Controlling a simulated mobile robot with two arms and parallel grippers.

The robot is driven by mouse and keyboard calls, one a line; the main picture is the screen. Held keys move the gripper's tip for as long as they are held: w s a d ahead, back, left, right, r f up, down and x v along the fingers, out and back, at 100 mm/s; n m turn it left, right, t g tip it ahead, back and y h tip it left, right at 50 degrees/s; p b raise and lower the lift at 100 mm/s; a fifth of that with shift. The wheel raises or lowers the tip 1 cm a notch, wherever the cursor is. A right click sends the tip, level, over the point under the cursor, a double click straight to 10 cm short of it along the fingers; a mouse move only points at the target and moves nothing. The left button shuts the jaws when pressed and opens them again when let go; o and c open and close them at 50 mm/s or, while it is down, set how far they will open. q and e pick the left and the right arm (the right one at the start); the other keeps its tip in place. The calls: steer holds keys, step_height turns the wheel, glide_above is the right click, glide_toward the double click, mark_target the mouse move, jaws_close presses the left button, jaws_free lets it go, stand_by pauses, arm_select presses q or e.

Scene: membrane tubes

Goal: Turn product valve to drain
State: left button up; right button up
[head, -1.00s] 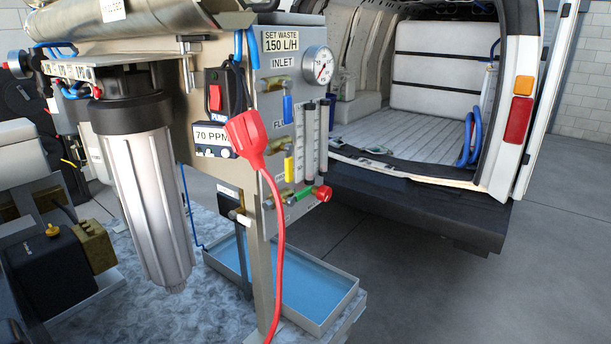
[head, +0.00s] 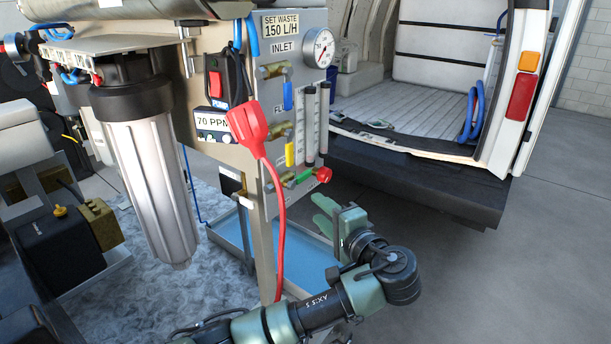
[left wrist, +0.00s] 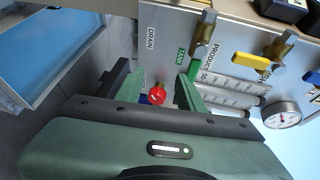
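The product valve has a green handle (head: 304,177) and a brass body, low on the grey panel (head: 262,220). It also shows in the left wrist view, where its handle (left wrist: 193,70) lies beside the TANK label (left wrist: 180,52), with the DRAIN label (left wrist: 151,38) further left. My left gripper (head: 332,217) is below and in front of the valve, apart from it in the head view. In the left wrist view its fingers (left wrist: 158,90) are spread, with a red knob (left wrist: 157,95) showing between them. My right gripper is not in view.
A yellow handle (head: 290,154) and a blue handle (head: 287,97) sit above the green one. A red plug (head: 248,125) hangs its cable down the panel's front. A blue-bottomed tray (head: 230,238) lies below. The van (head: 425,180) stands behind at right.

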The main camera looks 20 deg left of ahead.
mark_target(306, 178)
arm_select(q)
steer(key=shift+y, duration=0.9)
steer(key=w+a+r+p, duration=0.1)
steer(key=w+a+r, duration=0.1)
steer(key=w+a+r+p, duration=0.2)
steer(key=w+a, duration=0.1)
steer(key=shift+w+a+r, duration=0.1)
steer(key=shift+w+r, duration=0.1)
steer(key=shift+r, duration=0.15)
steer(key=shift+w+a+f+p, duration=0.1)
steer(key=shift+w+a+p, duration=0.2)
steer(key=shift+p, duration=0.1)
steer(key=shift+f, duration=0.1)
jaws_close()
steer(key=shift+f, duration=0.1)
